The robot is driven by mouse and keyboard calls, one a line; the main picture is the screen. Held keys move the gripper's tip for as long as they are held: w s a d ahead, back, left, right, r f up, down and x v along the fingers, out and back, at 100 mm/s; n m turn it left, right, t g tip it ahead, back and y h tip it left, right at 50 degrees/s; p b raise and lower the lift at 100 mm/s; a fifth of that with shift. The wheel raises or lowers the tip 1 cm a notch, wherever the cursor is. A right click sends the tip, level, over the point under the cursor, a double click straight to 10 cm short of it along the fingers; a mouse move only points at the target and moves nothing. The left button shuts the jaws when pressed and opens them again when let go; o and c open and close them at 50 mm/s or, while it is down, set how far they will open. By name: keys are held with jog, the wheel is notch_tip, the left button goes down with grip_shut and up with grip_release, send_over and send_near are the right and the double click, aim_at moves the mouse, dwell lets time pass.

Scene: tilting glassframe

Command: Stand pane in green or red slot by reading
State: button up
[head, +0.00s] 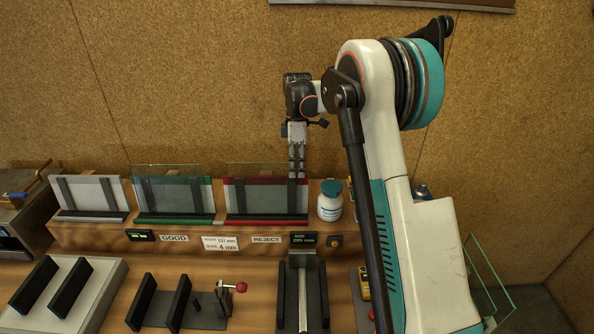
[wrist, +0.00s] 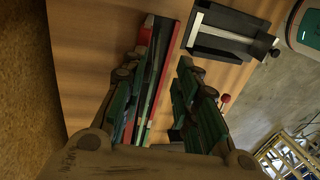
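The green slot (head: 174,221) and the red slot (head: 266,220) stand side by side on the raised shelf, each with a pale back plate and dark uprights. A clear pane (head: 168,170) stands upright in the green slot. Another clear pane (head: 258,169) stands upright in the red slot. My gripper (head: 297,172) points down at the right end of the red slot. In the wrist view its fingers (wrist: 157,68) are spread apart, with the red slot (wrist: 162,75) between them. Small displays (head: 304,239) (head: 141,235) sit on the shelf front; I cannot read their figures.
Labels GOOD (head: 174,238) and REJECT (head: 266,239) mark the shelf front. A white bottle (head: 330,201) stands close right of the red slot. A plain rack (head: 92,196) is at left. A fixture with a red knob (head: 241,287) and a rail device (head: 302,290) occupy the front.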

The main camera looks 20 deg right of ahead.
notch_tip(320, 180, up, 10)
jog(key=w, duration=0.1)
jog(key=shift+w+d+r, duration=0.2)
jog(key=shift+w+d, duration=0.2)
dwell(0.4)
jog(key=s+a+m+t+b, duration=0.2)
jog(key=s+a+m+b, duration=0.25)
jog(key=s, duration=0.55)
jog(key=s+a+m+t+b, duration=0.3)
jog(key=s+b, duration=0.2)
jog(key=s, duration=0.4)
jog(key=s+a+f+m+t+b, duration=0.2)
jog(key=s+f+m+b, duration=0.1)
jog(key=s+f, duration=0.5)
jog(key=s+a+f+m+t+b, duration=0.1)
jog(key=s+f+m+t+b, duration=0.1)
jog(key=s+f, duration=0.6)
jog(key=shift+s+a+f+m+h+b, duration=0.15)
jog(key=shift+s+a+m+h+b, duration=0.35)
jog(key=shift+s+b, duration=0.45)
jog(key=shift+w+d, duration=0.1)
jog(key=shift+w, duration=0.05)
